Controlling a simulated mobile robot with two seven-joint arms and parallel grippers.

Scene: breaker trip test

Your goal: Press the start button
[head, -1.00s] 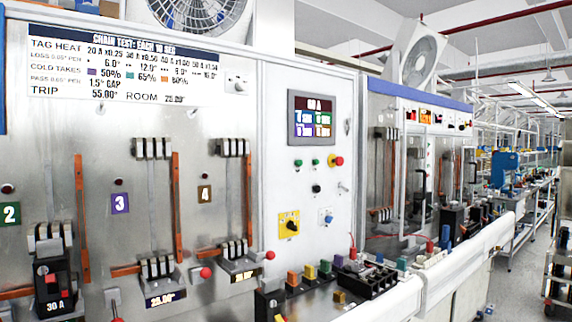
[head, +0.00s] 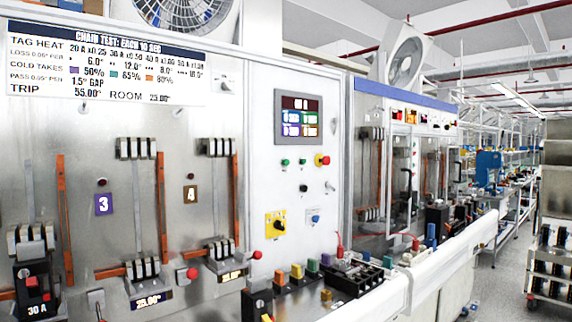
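I cannot read any label that says which is the start button. A yellow plate with a black rotary switch (head: 276,225) and a small blue switch (head: 314,217) are lower on the panel. Neither of my grippers is in view.
A metal test board with breaker stations, including a black 30 A breaker (head: 36,288), is on the left. A bench ledge with coloured blocks (head: 296,271) and a black terminal block (head: 352,275) juts out below the panel. A cart (head: 552,262) stands at the right beside open floor (head: 490,283).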

